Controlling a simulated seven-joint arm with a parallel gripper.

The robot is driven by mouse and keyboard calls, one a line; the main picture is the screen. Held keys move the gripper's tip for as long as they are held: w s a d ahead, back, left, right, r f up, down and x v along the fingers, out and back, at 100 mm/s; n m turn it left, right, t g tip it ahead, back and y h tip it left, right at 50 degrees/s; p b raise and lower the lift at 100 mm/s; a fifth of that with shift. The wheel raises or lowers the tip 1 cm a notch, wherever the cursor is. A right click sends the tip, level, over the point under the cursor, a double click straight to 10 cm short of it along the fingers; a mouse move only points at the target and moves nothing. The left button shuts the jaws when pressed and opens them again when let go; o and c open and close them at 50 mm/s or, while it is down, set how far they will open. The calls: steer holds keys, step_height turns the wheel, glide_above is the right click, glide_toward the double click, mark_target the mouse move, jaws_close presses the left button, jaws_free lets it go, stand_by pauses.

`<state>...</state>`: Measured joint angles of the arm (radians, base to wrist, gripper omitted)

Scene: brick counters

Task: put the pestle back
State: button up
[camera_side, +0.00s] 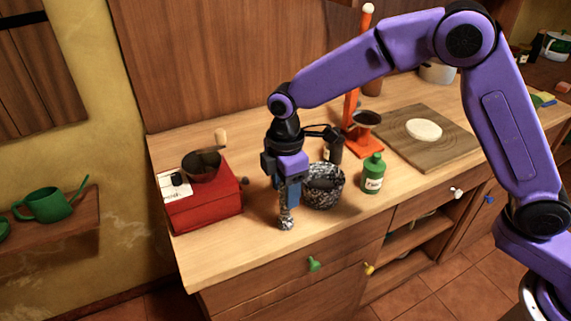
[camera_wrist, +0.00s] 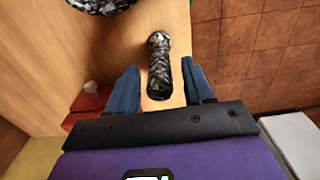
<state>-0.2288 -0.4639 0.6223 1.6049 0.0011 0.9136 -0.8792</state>
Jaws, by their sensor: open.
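The pestle (camera_side: 286,217) is speckled grey and black and appears to stand upright on the wooden counter near its front edge. My gripper (camera_side: 287,196) points down over it, with its blue fingers around the pestle's upper part. In the wrist view the pestle (camera_wrist: 159,62) lies between the two open fingers (camera_wrist: 161,88), with a gap on each side. The matching speckled mortar (camera_side: 323,188) stands just right of my gripper in the side view. Its rim (camera_wrist: 98,5) shows at the top of the wrist view. The fingers partly hide the pestle's top in the side view.
A red coffee grinder (camera_side: 205,208) stands to the left. A green bottle (camera_side: 373,174) stands right of the mortar, and a dark jar (camera_side: 333,148) behind it. An orange stand (camera_side: 365,138) and a wooden board (camera_side: 443,150) are further back. The counter's front edge is close.

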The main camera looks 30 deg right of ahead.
step_height(320, 180, up, 11)
steer(key=shift+r, duration=0.1)
stand_by(0.3)
steer(key=s+d+f+m, duration=0.2)
steer(key=s+d, duration=1)
steer(key=s, duration=0.2)
steer(key=s+d+f+m, duration=0.2)
steer(key=s+d+m, duration=0.1)
steer(key=s+d, duration=0.9)
steer(key=s, duration=0.3)
steer(key=shift+d, duration=0.3)
